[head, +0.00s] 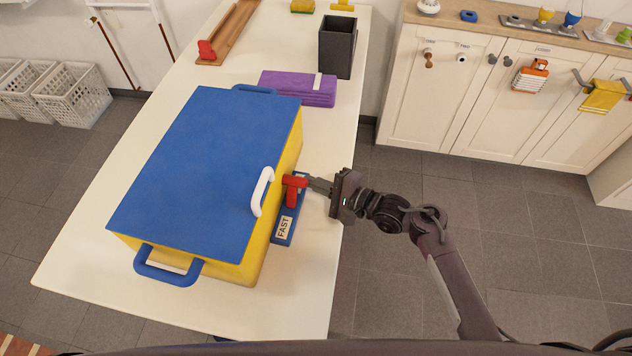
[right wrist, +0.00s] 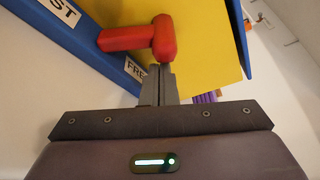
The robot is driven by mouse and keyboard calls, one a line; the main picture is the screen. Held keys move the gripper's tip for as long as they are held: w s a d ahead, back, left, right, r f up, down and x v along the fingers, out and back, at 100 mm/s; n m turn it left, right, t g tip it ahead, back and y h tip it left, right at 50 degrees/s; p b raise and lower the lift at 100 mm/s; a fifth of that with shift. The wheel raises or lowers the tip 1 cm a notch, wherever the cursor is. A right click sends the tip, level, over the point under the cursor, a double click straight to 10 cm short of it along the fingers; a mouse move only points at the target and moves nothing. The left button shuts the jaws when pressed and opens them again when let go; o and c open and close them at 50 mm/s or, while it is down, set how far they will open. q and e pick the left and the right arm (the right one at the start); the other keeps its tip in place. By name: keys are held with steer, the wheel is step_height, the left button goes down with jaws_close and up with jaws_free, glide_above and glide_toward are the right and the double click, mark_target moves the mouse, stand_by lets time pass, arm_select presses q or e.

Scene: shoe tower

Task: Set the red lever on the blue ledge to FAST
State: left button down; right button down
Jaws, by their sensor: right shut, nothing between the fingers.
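The red lever (head: 293,188) sits on the blue ledge (head: 281,233) along the right side of a yellow box (head: 253,259) with a blue lid. The FAST label (head: 284,228) is on the ledge's near part. The red lever (right wrist: 140,38) also shows in the right wrist view, between the partly visible FAST label (right wrist: 66,10) and a second label (right wrist: 135,70) reading "FRE", its rest hidden. My right gripper (head: 313,184) is shut and empty, its fingertips at the lever's knob, apparently touching it. My left gripper is not in view.
The box has a white handle (head: 262,190) close to the lever and a blue handle (head: 168,270) in front. A purple folded cloth (head: 297,88) and a dark bin (head: 337,47) stand behind on the white table (head: 86,236). Cabinets (head: 500,100) stand at the right.

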steer(key=shift+s+r+n, duration=0.2)
steer(key=shift+s+n, duration=0.05)
steer(key=shift+n, duration=0.25)
steer(key=n, duration=0.1)
steer(key=s+n+t+p, duration=0.1)
steer(key=shift+s+a+r+n+y, duration=0.1)
steer(key=shift+a+r+n+y, duration=0.1)
steer(key=shift+r+n+y, duration=0.2)
steer(key=s+n, duration=0.1)
steer(key=n, duration=0.1)
steer(key=s+n+y+b, duration=0.1)
steer(key=n, duration=0.1)
steer(key=n+y, duration=0.1)
steer(key=n, duration=0.1)
steer(key=shift+s+a+r+t, duration=0.3)
steer(key=shift+s+a+t, duration=0.1)
steer(key=shift+s, duration=0.15)
steer(key=shift+s+a+f, duration=0.1)
steer(key=shift+s, duration=0.05)
